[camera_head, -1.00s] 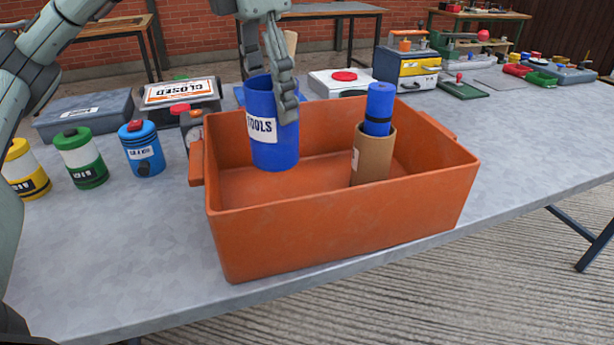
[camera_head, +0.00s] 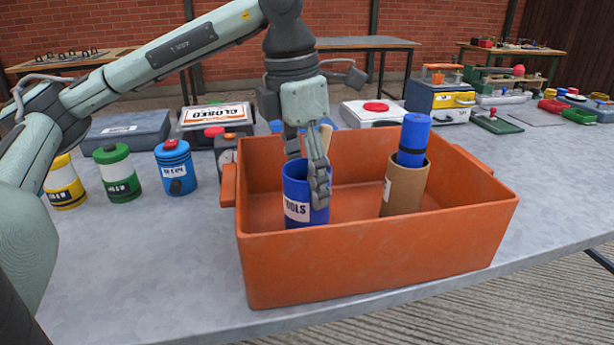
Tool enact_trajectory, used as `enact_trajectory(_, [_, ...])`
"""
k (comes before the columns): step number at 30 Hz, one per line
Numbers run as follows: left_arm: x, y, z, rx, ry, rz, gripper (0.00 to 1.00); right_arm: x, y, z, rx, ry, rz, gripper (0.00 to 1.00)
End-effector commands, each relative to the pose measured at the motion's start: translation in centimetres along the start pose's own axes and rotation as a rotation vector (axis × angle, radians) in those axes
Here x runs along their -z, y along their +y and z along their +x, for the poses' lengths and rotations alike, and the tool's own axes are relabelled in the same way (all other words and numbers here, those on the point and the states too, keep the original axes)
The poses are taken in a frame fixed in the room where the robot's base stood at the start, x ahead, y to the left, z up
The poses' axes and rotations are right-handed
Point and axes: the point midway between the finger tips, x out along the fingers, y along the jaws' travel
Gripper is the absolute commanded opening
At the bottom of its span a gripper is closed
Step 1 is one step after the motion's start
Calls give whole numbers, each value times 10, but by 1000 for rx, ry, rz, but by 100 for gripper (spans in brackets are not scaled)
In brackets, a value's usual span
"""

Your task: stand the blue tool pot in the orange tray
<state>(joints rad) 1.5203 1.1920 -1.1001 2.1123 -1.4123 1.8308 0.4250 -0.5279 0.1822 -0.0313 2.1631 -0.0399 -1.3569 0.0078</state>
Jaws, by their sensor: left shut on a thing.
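The blue tool pot (camera_head: 297,211), with a white label reading TOOLS, is upright inside the left part of the orange tray (camera_head: 375,255). The tray's front wall hides the pot's base, so I cannot tell whether it touches the tray floor. My left gripper (camera_head: 308,180) points down from above and is shut on the pot's rim. A wooden handle shows behind the gripper at the pot. My right gripper is not in view.
A brown cardboard tube (camera_head: 405,187) holding a blue roll (camera_head: 414,140) stands in the tray's right part. Yellow (camera_head: 66,184), green (camera_head: 119,174) and blue (camera_head: 176,168) canisters stand left of the tray. Cases and a toolbox (camera_head: 440,101) line the back.

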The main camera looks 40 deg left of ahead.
Motion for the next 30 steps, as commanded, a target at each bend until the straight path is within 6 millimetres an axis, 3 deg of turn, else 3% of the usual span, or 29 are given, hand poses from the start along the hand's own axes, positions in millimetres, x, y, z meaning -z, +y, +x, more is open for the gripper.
enact_trajectory(3, [0,0,2,0,-1,0,0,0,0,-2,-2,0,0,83])
enact_trajectory(4, [0,0,2,0,1,0,62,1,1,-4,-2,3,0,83])
enact_trajectory(8, [0,0,2,0,1,0,78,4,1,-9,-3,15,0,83])
enact_trajectory(20, [0,0,-1,0,0,0,80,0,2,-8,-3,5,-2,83])
enact_trajectory(22, [-1,0,-6,0,-2,0,80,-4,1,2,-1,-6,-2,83])
enact_trajectory(30, [-2,0,-64,1,-4,2,80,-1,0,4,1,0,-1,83])
